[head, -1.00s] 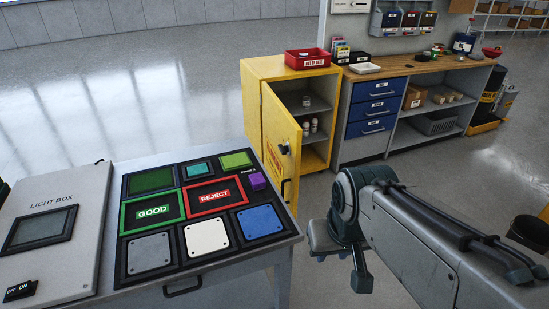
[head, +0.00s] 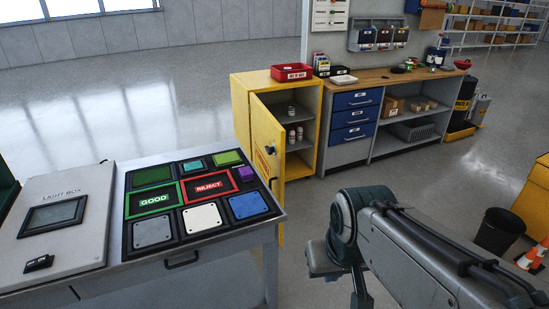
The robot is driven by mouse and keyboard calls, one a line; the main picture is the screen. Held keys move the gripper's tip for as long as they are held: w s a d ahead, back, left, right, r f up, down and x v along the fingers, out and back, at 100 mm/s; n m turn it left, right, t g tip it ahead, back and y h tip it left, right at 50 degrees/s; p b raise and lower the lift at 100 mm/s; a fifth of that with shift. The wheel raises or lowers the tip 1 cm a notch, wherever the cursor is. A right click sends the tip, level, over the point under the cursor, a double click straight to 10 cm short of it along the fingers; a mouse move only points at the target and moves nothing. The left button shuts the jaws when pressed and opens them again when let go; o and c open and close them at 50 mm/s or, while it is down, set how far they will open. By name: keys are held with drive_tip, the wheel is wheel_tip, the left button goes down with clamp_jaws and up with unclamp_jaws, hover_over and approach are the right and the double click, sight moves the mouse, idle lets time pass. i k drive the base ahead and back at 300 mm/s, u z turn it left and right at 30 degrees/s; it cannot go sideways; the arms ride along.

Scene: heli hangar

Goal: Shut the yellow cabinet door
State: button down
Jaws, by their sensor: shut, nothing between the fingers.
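The yellow cabinet (head: 242,105) stands beyond the panel table, beside the workbench. Its door (head: 266,150) is hinged on the cabinet's left side and swung open toward me. The door has a small dark handle or lock (head: 270,149) and red lettering, partly visible. Small pale containers (head: 295,134) stand on the inner shelf. The lower part of the door is partly hidden behind the panel table. My arm (head: 410,250) reaches in from the lower right, with its bent joint well in front of and right of the door, apart from it. I cannot make out my gripper's fingers.
The panel table (head: 110,285) with coloured tiles and a light box (head: 55,215) fills the lower left. A red bin (head: 291,72) sits on the cabinet. The workbench (head: 390,77) adjoins it. A black bucket (head: 500,230) and orange cone (head: 532,257) stand right. Floor before the cabinet is clear.

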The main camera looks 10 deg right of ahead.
sight(266, 130)
drive_tip(key=z, duration=0.3)
drive_tip(key=i, duration=1.5)
drive_tip(key=u, duration=0.5)
